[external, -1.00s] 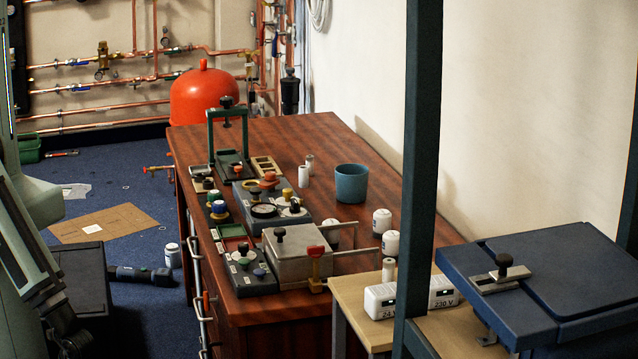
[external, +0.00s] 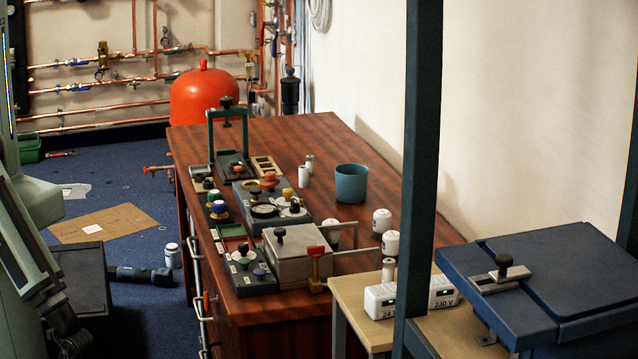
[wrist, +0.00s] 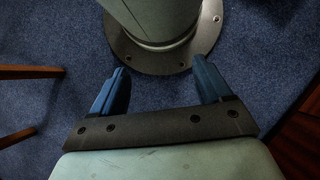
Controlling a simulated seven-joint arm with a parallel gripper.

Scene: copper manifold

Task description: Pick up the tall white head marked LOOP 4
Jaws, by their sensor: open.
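No LOOP 4 marking can be read in either view, so I cannot tell which white piece is the tall head. White heads stand at the bench's right side: one at the back (external: 382,220), one in front of it (external: 390,243), and a narrow upright one (external: 388,270) by the small wooden stand. Two slim white cylinders, a nearer one (external: 303,176) and a farther one (external: 309,163), stand left of the blue cup. My gripper (wrist: 160,65) is open and empty in the wrist view, over blue carpet and my base, away from the bench.
The wooden bench (external: 330,135) carries a blue cup (external: 351,184), a green frame (external: 211,135) and a metal box (external: 297,258). A dark post (external: 420,150) hides part of its right side. A blue case (external: 550,270) stands at right.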

